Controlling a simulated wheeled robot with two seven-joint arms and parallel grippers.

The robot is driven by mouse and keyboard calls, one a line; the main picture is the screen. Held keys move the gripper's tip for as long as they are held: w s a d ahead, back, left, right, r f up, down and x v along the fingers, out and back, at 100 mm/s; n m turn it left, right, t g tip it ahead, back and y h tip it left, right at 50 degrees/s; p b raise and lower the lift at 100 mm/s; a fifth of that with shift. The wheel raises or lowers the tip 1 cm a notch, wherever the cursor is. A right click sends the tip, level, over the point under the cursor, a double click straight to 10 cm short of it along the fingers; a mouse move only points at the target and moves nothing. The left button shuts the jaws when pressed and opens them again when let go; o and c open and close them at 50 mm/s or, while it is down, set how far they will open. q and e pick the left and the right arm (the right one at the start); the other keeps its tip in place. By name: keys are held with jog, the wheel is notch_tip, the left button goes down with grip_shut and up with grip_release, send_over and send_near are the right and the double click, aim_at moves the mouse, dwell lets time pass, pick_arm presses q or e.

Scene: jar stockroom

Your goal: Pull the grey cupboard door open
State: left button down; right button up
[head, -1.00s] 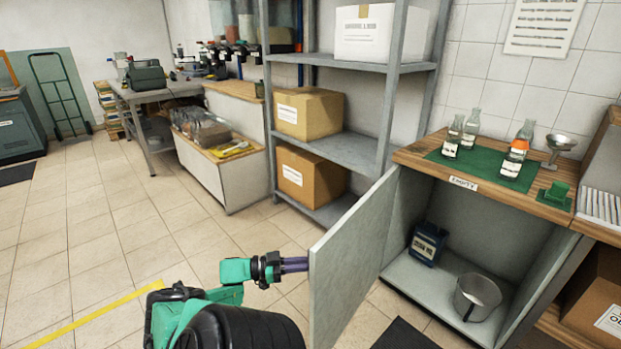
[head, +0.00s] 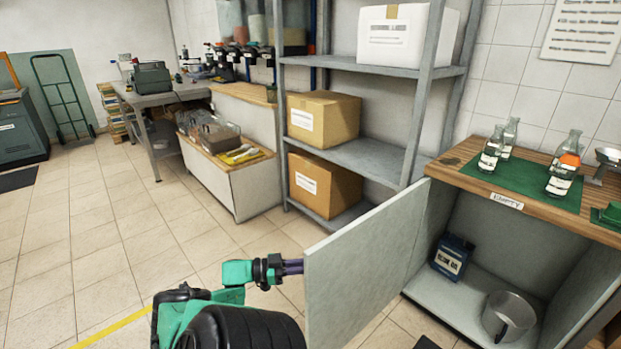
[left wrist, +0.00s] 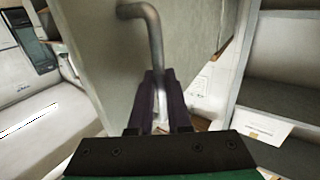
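The grey cupboard door (head: 360,260) stands wide open, swung out from the left side of the cupboard under the wooden counter (head: 465,172). My left gripper (head: 292,267) is at the door's free edge in the head view, its fingertips partly hidden by the door. In the left wrist view the bent metal handle (left wrist: 155,38) runs down between the two dark purple fingers (left wrist: 162,85), which are closed around it. The door's face (left wrist: 105,60) fills the area behind the handle. My right gripper is in neither view.
Inside the cupboard are a dark blue labelled container (head: 452,257) and a metal pot (head: 508,316). Bottles stand on a green mat (head: 515,183) on the counter. A grey shelf unit (head: 365,157) with boxes is behind the door.

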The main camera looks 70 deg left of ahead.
pick_arm(q)
jog(key=c, duration=0.9)
grip_release()
jog(key=shift+f, duration=0.1)
jog(key=shift+o, duration=0.2)
jog(key=shift+s, duration=0.1)
jog(key=b+v, duration=0.4)
jog(key=v, duration=1)
jog(key=shift+s, duration=0.2)
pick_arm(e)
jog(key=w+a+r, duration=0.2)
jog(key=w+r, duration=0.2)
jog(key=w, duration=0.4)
